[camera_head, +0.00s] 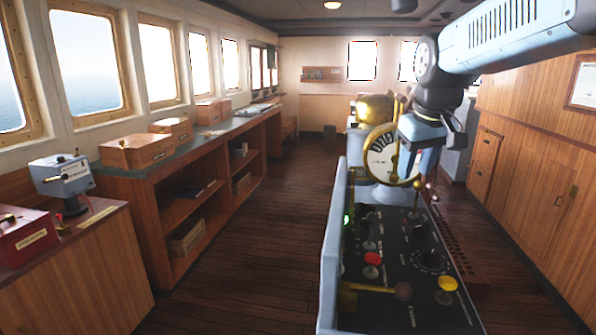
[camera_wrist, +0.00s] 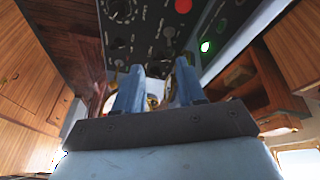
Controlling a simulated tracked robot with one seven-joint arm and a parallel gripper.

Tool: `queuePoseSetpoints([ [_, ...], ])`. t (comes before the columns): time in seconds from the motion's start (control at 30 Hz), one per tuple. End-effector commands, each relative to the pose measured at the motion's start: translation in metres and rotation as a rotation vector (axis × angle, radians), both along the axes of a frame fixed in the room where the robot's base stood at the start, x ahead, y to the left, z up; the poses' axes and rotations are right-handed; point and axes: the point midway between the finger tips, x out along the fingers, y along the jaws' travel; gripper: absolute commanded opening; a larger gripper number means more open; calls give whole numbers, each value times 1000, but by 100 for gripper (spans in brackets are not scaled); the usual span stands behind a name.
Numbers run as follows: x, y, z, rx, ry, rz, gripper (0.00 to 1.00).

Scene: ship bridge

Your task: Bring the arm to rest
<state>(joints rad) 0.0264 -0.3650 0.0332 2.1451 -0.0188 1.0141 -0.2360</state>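My arm (camera_head: 515,38) reaches in from the upper right in the head view. It hangs bent down above the control console (camera_head: 341,240). My gripper (camera_head: 418,162) points down over the far part of the console, in front of the brass-rimmed dial (camera_head: 381,157). In the wrist view, the two blue fingers of my gripper (camera_wrist: 158,82) stand apart. I see nothing held between them. The console's black panel (camera_wrist: 143,28) shows beyond the fingertips.
The console panel bears a red knob (camera_head: 372,258), a yellow knob (camera_head: 447,284), a lit green lamp (camera_head: 346,220) and several levers. A wooden shelf unit (camera_head: 165,205) runs along the left windows. Wooden cabinets (camera_head: 535,150) line the right wall. The floor (camera_head: 255,250) between is clear.

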Motion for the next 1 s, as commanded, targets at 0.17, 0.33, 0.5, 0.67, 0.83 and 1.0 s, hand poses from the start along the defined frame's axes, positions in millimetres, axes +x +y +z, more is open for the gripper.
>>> queuePoseSetpoints([
  [0.17, -46, 0, -11, 31, -45, -63, 39],
  [0.33, -86, -1, -27, 64, -86, -126, 39],
  [0.5, -119, -1, -44, 98, -120, -179, 39],
  [0.67, -136, -1, -57, 119, -140, -211, 39],
  [0.83, -143, -1, -62, 127, -147, -222, 39],
  [1.0, -142, -1, -62, 127, -147, -223, 39],
])
